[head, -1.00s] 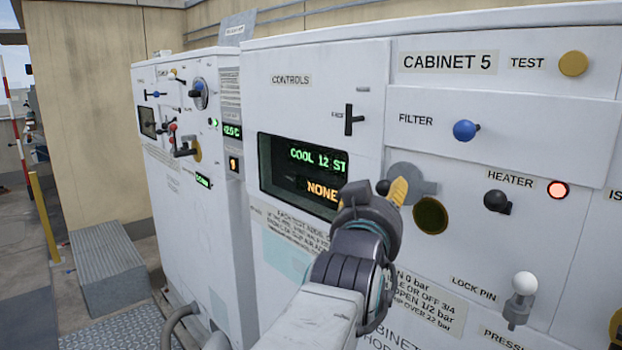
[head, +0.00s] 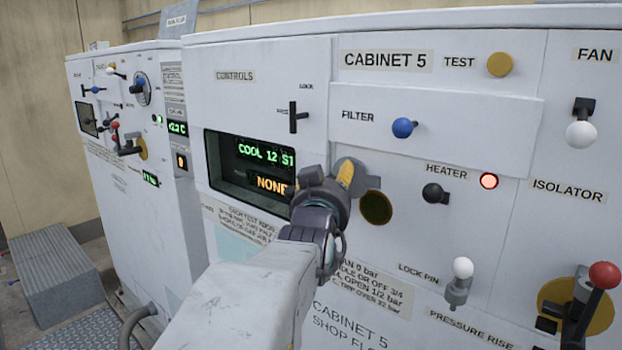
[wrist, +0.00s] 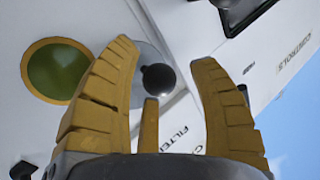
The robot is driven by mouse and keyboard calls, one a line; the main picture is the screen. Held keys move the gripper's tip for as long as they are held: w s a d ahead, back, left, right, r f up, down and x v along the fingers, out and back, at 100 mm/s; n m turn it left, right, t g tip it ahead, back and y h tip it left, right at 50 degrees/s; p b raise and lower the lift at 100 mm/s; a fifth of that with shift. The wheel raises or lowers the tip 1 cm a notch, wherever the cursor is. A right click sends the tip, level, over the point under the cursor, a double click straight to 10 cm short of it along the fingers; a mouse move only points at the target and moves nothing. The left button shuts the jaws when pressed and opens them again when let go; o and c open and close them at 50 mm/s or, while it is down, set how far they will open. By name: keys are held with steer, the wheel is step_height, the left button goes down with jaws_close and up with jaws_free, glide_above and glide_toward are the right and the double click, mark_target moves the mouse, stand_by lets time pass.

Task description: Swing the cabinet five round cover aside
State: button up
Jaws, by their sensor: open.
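The round grey cover (head: 368,181) is on the front of cabinet five. A brass-rimmed round window (head: 376,207) shows uncovered at its lower right. In the wrist view the cover (wrist: 147,54) bears a dark ball knob (wrist: 158,78), and the green window (wrist: 57,70) is clear of it at left. My gripper (head: 345,176) is in front of the cover and hides part of it. In the wrist view my open gripper (wrist: 165,75) has its yellow fingers on either side of the knob, with gaps; contact cannot be told.
A recessed display (head: 245,170) is left of my gripper. A blue filter knob (head: 403,127), a black heater knob (head: 435,193) and a white lock pin (head: 462,270) stick out to the right. A red-knobbed isolator handle (head: 603,276) stands at far right.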

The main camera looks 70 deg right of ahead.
jaws_close()
stand_by(0.4)
steer(key=b, duration=0.2)
steer(key=shift+f+b, duration=0.15)
steer(key=shift+b, duration=0.2)
steer(key=m+b, duration=0.1)
steer(key=b, duration=0.5)
steer(key=shift+r+h+b, duration=0.35)
steer(key=shift+h+b, duration=0.05)
steer(key=shift+r+m+b, duration=0.35)
steer(key=shift+m+b, duration=0.05)
steer(key=shift+b, duration=0.7)
jaws_free()
